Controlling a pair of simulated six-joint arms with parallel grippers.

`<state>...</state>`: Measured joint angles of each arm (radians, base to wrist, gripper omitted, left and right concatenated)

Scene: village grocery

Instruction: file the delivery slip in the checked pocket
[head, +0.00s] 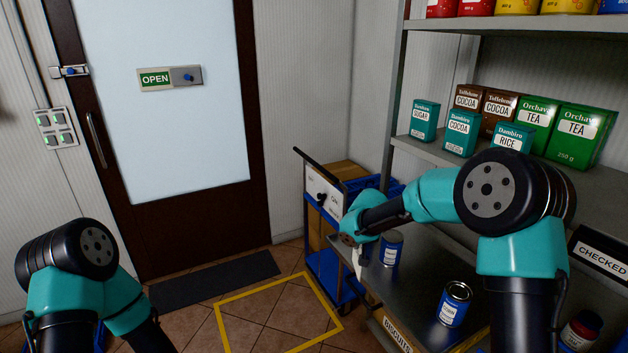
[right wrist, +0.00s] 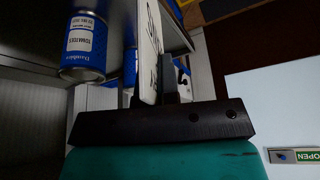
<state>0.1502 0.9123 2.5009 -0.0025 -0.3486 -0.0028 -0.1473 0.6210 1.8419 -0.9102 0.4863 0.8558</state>
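My right gripper (head: 358,243) reaches left over the grey lower shelf, beside a blue can. It is shut on the white delivery slip (right wrist: 150,45), which sits between its fingers (right wrist: 154,92) in the right wrist view. In the head view the slip (head: 360,264) is a narrow white strip hanging below the gripper, seen nearly edge-on. The black checked pocket (head: 598,256), with a white CHECKED label, is at the far right, beyond my right forearm. My left arm is low at the left; its gripper is out of frame.
Blue cans stand on the lower shelf (head: 420,285), one beside the gripper (head: 391,250) and one nearer (head: 454,304). A dark red-labelled jar (head: 580,330) is below the pocket. A blue cart (head: 325,265) with white boards stands behind the gripper. Boxes fill the shelf above.

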